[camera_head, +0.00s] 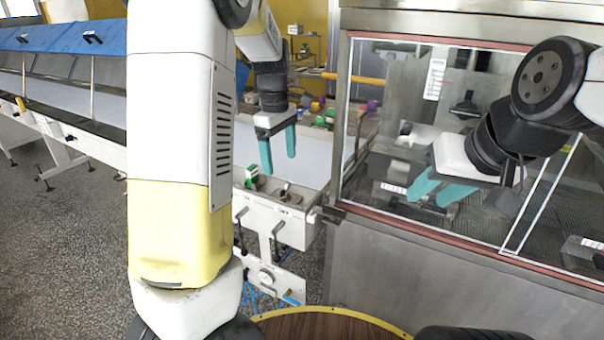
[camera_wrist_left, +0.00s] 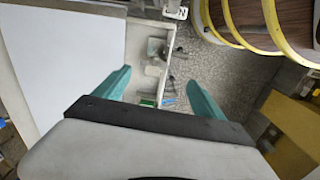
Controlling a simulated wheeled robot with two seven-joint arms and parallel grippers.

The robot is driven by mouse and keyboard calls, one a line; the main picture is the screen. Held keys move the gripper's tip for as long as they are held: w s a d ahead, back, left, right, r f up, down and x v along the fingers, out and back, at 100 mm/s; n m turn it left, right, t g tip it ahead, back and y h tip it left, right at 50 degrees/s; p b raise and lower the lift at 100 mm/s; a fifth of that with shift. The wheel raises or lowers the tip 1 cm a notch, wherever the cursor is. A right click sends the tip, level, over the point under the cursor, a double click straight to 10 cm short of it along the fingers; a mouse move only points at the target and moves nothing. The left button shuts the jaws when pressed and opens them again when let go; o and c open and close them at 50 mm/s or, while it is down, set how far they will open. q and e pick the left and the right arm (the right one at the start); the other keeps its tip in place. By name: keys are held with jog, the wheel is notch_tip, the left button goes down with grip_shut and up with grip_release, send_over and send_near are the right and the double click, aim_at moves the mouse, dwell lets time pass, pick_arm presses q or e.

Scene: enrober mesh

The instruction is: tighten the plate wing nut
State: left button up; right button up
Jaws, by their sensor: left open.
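My left gripper (camera_head: 279,163) hangs with its teal fingers pointing down above the white end plate (camera_head: 293,232) of the conveyor. The fingers are apart with nothing between them; they also show in the left wrist view (camera_wrist_left: 158,85). A small grey metal fitting (camera_head: 284,190) sits on top of the end assembly, below the left gripper. Grey metal fittings also show between and beyond the fingers in the left wrist view (camera_wrist_left: 155,47). I cannot tell which is the wing nut. My right gripper (camera_head: 427,203) is in front of the glass cabinet; its finger gap is unclear.
A green and white part (camera_head: 251,173) stands at the left of the end assembly. Black handles (camera_head: 276,242) hang below it. The steel and glass cabinet (camera_head: 400,262) borders it on the right. A blue-covered conveyor (camera_head: 60,37) runs along the left.

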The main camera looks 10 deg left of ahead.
aim_at(284, 185)
pick_arm(q)
jog(key=shift+w+d+f+n+y, duration=0.15)
jog(key=shift+w+f, duration=0.15)
jog(key=shift+w, duration=0.1)
jog(key=shift+w+d+f+n+y, duration=0.1)
jog(key=shift+w+f+n+y, duration=0.05)
jog(key=shift+w+f, duration=0.15)
notch_tip(284, 185, down, 8)
jog(key=shift+r, duration=0.2)
jog(key=shift+c, duration=0.4)
jog(key=c, duration=1.3)
